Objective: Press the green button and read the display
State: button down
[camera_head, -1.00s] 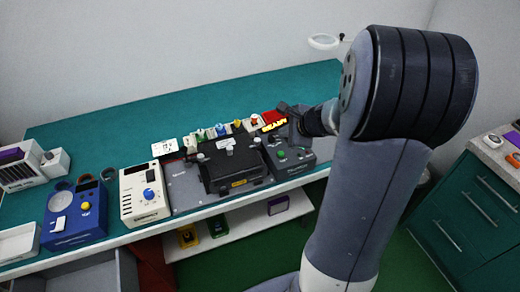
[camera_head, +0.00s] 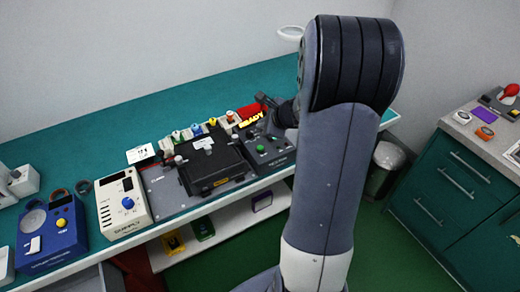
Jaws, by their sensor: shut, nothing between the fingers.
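The green button (camera_head: 261,149) sits on top of a dark grey control box (camera_head: 280,158) at the right part of the bench. My gripper (camera_head: 264,100) is shut and empty, above and behind the green button and close to the display's right end. It appears clear of the button. My arm hides part of the area to the right of the box.
A black case-like fixture (camera_head: 217,172) stands left of the control box. A cream supply unit (camera_head: 122,204) with a blue knob and a blue unit (camera_head: 50,238) with a yellow knob are further left. A green cabinet (camera_head: 455,190) stands at right. The bench's back left is clear.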

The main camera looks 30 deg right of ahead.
notch_tip(320, 180, down, 7)
jog(key=b, duration=0.6)
jog(key=shift+f, duration=0.2)
dwell(1.5)
jog(key=shift+f+b, duration=0.4)
jog(key=shift+b, duration=0.1)
jog(key=shift+f+b, duration=0.45)
jog(key=shift+b, duration=0.05)
dwell(0.5)
jog(key=shift+r, duration=0.1)
jog(key=shift+r+p, duration=0.75)
jog(key=shift+r, duration=0.05)
jog(key=shift+r+p, duration=2.1)
jog(key=shift+r, duration=0.4)
